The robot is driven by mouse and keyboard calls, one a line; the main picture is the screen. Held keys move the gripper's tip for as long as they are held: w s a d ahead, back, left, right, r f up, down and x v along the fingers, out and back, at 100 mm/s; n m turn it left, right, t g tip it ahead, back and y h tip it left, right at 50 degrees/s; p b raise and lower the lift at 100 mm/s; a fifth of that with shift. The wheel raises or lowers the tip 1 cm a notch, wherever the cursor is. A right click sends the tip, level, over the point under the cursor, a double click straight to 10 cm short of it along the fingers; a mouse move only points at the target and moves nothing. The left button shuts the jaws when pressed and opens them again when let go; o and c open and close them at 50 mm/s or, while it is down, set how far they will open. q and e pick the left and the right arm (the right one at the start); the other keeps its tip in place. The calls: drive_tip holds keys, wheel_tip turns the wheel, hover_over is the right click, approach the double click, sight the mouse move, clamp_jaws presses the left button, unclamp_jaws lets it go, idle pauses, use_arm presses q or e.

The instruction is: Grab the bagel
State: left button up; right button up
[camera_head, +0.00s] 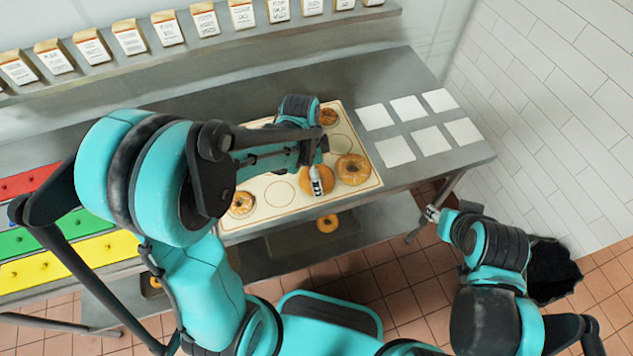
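Several bagels lie on a cream board (282,214) with printed circles on the steel table. One bagel (326,184) is partly hidden by my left gripper (316,186), whose fingertips are at or just over it. I cannot tell if they touch it or how far they are apart. Another bagel (353,169) lies just to the right, one (328,117) at the back, and one (241,204) at the front left. My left arm hides part of the board. My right gripper (431,213) is off the table's front right edge, away from the bagels; its fingers are too small to read.
White square sheets (395,151) lie on the table's right end. Red, green (35,239) and yellow (60,265) panels are at left. A lower shelf holds another bagel (327,223). A shelf of labelled bags (130,40) runs along the back. A black bin (552,270) stands at right.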

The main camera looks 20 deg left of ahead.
use_arm(q)
drive_tip(key=shift+w+f, duration=0.1)
drive_tip(key=shift+f, duration=0.5)
drive_tip(key=shift+r, duration=0.1)
drive_tip(key=c, duration=1)
drive_tip(key=shift+c, duration=0.2)
